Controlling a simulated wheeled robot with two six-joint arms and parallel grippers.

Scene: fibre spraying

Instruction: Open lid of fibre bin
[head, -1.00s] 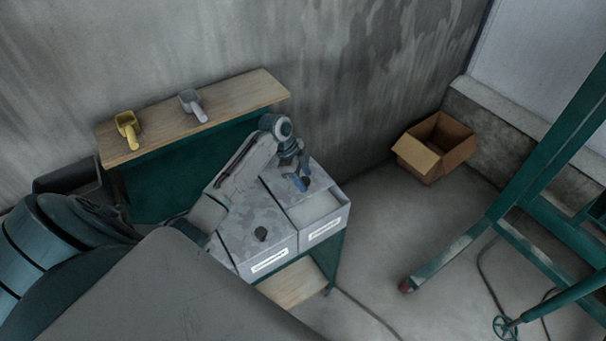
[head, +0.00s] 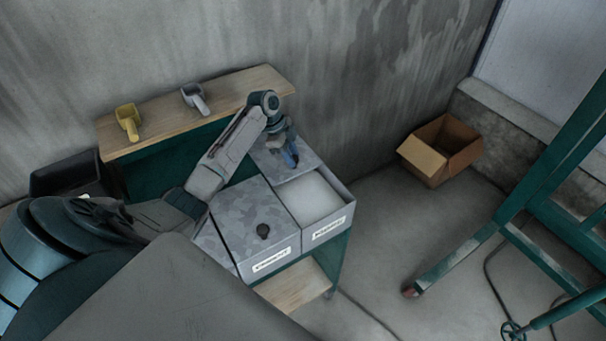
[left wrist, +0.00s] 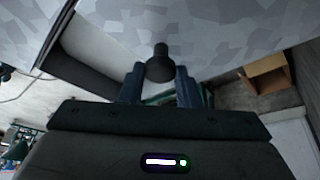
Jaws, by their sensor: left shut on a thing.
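The right-hand fibre bin (head: 340,215) is partly uncovered, with white fibre (head: 309,199) showing at its front. Its grey mottled lid (head: 305,160) covers the back part. My left gripper (head: 290,158) is over this lid. In the left wrist view, my left gripper (left wrist: 160,84) is shut on the lid's dark knob (left wrist: 160,66), and the lid's mottled surface (left wrist: 215,35) also shows. The left-hand bin (head: 268,262) is covered by its own mottled lid (head: 240,215) with a dark knob (head: 263,231). My right gripper is out of view.
A wooden shelf (head: 160,137) behind the bins holds a yellow scoop (head: 128,120) and a grey scoop (head: 195,98). An open cardboard box (head: 440,150) stands by the wall. A green frame (head: 470,250) stands on the right. Floor between is mostly clear.

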